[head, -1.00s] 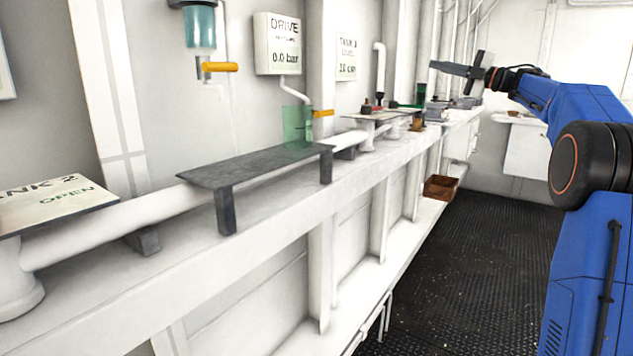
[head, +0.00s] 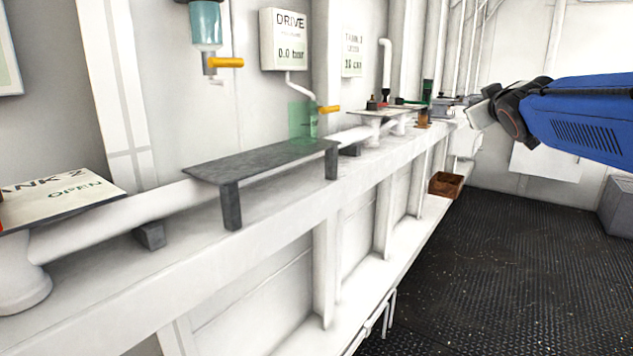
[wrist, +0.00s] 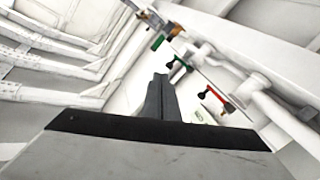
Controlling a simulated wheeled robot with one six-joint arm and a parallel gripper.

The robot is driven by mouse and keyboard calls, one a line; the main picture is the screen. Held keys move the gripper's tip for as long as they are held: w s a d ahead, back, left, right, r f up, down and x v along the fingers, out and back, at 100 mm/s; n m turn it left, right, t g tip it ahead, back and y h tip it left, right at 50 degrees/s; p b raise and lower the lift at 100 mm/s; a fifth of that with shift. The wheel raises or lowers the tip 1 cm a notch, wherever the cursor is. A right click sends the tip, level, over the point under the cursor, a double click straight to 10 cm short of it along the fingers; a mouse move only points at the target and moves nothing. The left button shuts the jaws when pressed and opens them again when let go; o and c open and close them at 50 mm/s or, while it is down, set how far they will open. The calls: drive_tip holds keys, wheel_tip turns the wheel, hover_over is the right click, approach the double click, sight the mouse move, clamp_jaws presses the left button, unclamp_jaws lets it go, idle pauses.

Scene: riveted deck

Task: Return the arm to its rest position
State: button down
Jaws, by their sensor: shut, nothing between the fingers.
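My blue arm (head: 580,122) reaches in from the right edge of the head view, with its dark wrist joint (head: 510,115) pointing left toward the far end of the wall ledge. A pale part of the hand shows at its tip, and the fingers are hidden in that view. In the wrist view my gripper (wrist: 160,98) shows as dark fingers close together, shut and empty. Nothing touches the fingers.
A white ledge (head: 280,230) with a pipe runs along the left wall. A grey raised shelf (head: 262,162) with a green translucent container (head: 303,122) stands on it. A brown box (head: 445,184) sits beyond.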

drive_tip(key=s+a+f+m+g+y, duration=0.1)
drive_tip(key=s+a+f+g, duration=0.2)
drive_tip(key=s+f, duration=1)
drive_tip(key=s+a+f+m+g+y, duration=0.1)
drive_tip(key=s+a+f+g, duration=0.3)
drive_tip(key=s+f, duration=0.9)
drive_tip(key=s+a+f+m+g+y, duration=0.1)
drive_tip(key=s+a+f+g, duration=0.3)
drive_tip(key=s+f, duration=0.9)
drive_tip(key=shift+s+f+m+g, duration=0.25)
drive_tip(key=shift+f+m+g, duration=0.25)
drive_tip(key=shift+m+g, duration=0.15)
